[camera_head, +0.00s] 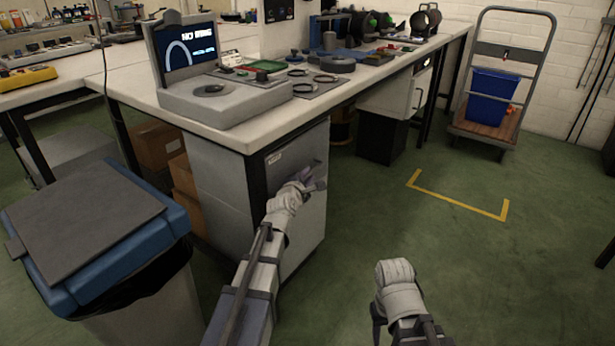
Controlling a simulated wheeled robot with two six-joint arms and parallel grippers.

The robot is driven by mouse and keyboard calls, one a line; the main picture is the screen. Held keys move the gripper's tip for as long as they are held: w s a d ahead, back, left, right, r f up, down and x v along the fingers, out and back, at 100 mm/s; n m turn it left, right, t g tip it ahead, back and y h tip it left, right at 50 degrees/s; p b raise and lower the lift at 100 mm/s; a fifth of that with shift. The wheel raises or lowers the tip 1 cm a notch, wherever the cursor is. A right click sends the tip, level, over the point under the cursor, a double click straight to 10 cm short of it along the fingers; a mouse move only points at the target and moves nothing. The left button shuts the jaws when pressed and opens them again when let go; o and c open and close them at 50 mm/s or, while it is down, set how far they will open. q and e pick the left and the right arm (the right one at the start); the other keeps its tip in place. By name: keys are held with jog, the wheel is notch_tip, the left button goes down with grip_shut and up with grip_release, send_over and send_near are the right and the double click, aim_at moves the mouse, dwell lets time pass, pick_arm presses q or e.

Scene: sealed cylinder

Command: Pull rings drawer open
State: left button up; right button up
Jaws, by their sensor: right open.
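A grey drawer cabinet (222,180) stands under the near end of the workbench. Its front (309,222) faces right and carries a small label (274,157) too small to read. The front looks flush with the cabinet, with no visible gap. My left gripper (316,178) is at the upper part of this front, near its far edge. Its fingers are small and dark against the panel, so I cannot tell whether they are open or touch a handle. The handle is not clearly visible. My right gripper (377,322) is open, low over the floor and away from the cabinet.
The white workbench (330,97) holds a screen unit (185,50), rings (327,78) and small parts. A blue-lidded bin (95,225) stands at the left. A trolley with a blue crate (490,97) is at the back right. Green floor right of the cabinet is clear.

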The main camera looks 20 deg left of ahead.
pick_arm(q)
grip_shut()
dwell(1.0)
